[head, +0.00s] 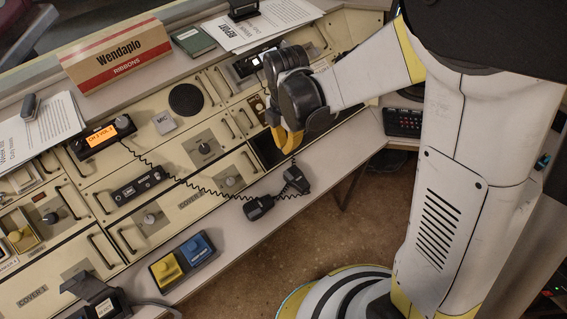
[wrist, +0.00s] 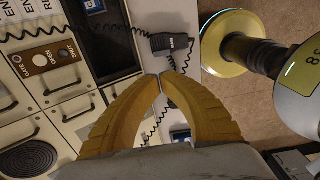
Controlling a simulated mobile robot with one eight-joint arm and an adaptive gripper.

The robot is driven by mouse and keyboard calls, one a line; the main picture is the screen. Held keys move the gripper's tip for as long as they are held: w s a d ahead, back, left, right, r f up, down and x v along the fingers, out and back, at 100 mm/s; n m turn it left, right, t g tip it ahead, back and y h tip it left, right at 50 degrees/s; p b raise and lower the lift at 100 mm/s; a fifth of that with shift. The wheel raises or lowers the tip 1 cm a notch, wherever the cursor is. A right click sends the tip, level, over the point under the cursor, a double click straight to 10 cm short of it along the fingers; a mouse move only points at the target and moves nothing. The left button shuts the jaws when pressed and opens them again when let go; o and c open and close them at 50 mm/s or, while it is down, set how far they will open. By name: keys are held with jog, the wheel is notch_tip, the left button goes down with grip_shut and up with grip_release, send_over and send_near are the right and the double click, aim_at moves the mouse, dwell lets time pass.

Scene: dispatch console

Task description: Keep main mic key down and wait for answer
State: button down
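My gripper (head: 285,142) hangs over the right part of the console, beyond the coiled cord. In the wrist view its yellow fingers (wrist: 159,78) meet at the tips, with nothing seen between them. A black hand mic (head: 258,207) lies at the console's front edge on a coiled cord, and another (head: 295,180) lies just right of it. A hand mic also shows beyond the fingertips in the wrist view (wrist: 170,43). A box with a yellow key (head: 166,270) and a blue key (head: 197,247) sits on the front ledge, away from my gripper. I cannot tell which key is the main mic key.
A radio with an orange display (head: 105,136) sits on the console at left. Another yellow key (head: 20,237) is at far left. Floor is open in front.

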aim_at(285, 176)
notch_tip(285, 176, down, 14)
jog(key=b, duration=0.5)
jog(key=shift+b, duration=0.4)
jog(key=shift+f+b, duration=0.95)
jog(key=shift+b, duration=0.05)
jog(key=shift+r, duration=0.15)
dwell(1.4)
jog(key=shift+r+p, duration=0.3)
jog(key=shift+p, duration=0.1)
notch_tip(285, 176, up, 14)
jog(key=p, duration=0.6)
jog(key=shift+f, duration=0.25)
